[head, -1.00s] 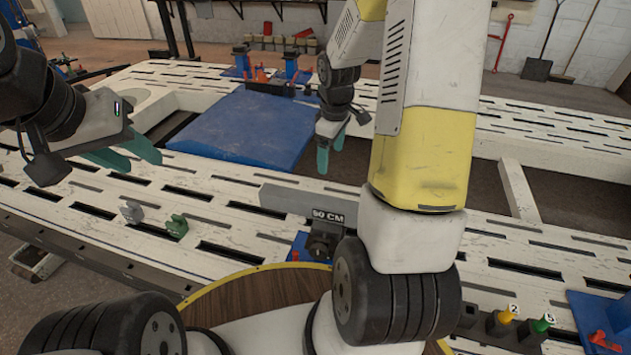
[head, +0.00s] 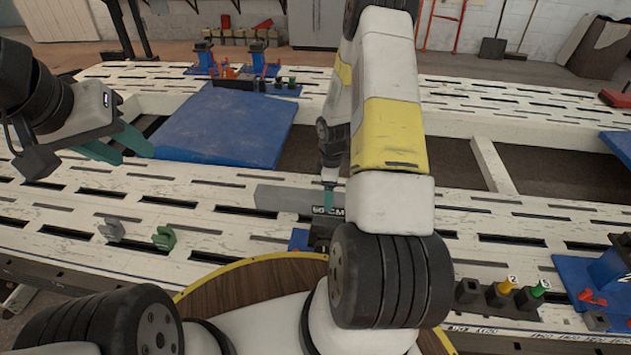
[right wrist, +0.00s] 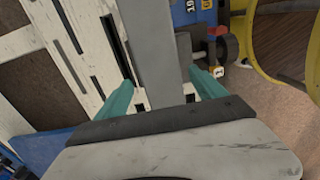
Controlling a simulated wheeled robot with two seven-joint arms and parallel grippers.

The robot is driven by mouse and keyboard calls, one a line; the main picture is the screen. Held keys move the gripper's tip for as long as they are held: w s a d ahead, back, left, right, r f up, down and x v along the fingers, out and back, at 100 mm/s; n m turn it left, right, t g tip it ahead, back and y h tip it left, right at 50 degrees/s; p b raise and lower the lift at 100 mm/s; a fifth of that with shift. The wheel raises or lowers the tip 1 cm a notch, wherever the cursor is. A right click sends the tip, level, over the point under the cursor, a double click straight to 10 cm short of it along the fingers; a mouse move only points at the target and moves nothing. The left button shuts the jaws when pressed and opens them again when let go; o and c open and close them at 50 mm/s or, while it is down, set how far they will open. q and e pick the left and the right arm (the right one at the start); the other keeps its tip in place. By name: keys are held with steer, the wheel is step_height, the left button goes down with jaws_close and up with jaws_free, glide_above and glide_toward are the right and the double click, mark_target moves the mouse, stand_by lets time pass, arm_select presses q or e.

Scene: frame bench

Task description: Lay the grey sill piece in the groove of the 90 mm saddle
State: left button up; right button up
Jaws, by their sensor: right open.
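My right gripper (head: 329,197) is at the bar's right part, partly hidden by my right arm. In the right wrist view, the bar (right wrist: 160,45) runs between the open teal fingers of the right gripper (right wrist: 165,88), with gaps visible on both sides. My left gripper (head: 133,153) is open and empty above the bench at left. A blue fixture (head: 299,240) stands in front of the bar; I cannot tell which saddle is 90 mm.
Grey (head: 112,230) and green (head: 164,238) clips stand on the bench's front left. A blue mat (head: 225,125) lies behind. A blue stand (head: 600,280) and small blocks with yellow (head: 507,286) and green tops are at right. A round wooden top (head: 235,300) is in front.

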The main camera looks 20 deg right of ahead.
step_height(320, 180, down, 2)
steer(key=shift+c, duration=0.2)
jaws_close()
steer(key=shift+w+r, duration=0.15)
